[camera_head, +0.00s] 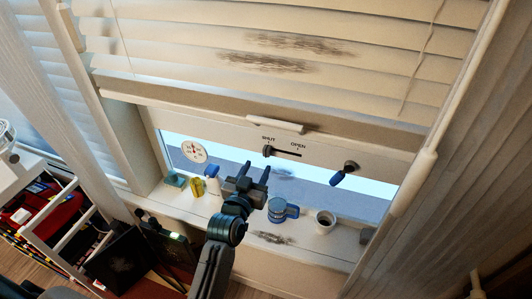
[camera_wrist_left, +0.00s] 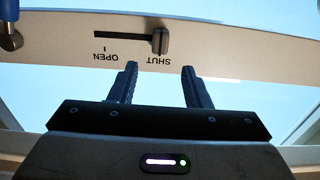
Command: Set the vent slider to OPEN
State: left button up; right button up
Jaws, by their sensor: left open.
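The vent slider is a dark knob (camera_head: 267,151) in a slot on the white window rail (camera_head: 228,139), under a wide window blind. The knob sits at the SHUT end of the slot, with the OPEN label (camera_head: 298,145) to the right. In the left wrist view the rail appears upside down, and the knob (camera_wrist_left: 160,40) stands by SHUT. My left gripper (camera_head: 256,168) is open and empty, just below the knob in the head view. In the left wrist view its fingers (camera_wrist_left: 159,70) are spread, with the knob ahead, between and beyond the tips. My right gripper is not in view.
A blue-handled latch (camera_head: 337,178) is right of the slider; a round dial (camera_head: 194,151) is left. On the sill stand a blue mug (camera_head: 278,211), a white cup (camera_head: 324,224) and a yellow bottle (camera_head: 197,188).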

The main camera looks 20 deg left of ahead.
aim_at(266, 152)
pick_arm(q)
jog(key=w+p, duration=0.1)
jog(key=w, duration=0.6)
jog(key=shift+w+d, duration=0.1)
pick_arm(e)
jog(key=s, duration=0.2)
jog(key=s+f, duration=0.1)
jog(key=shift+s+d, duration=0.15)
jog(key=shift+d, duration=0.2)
pick_arm(q)
grip_shut()
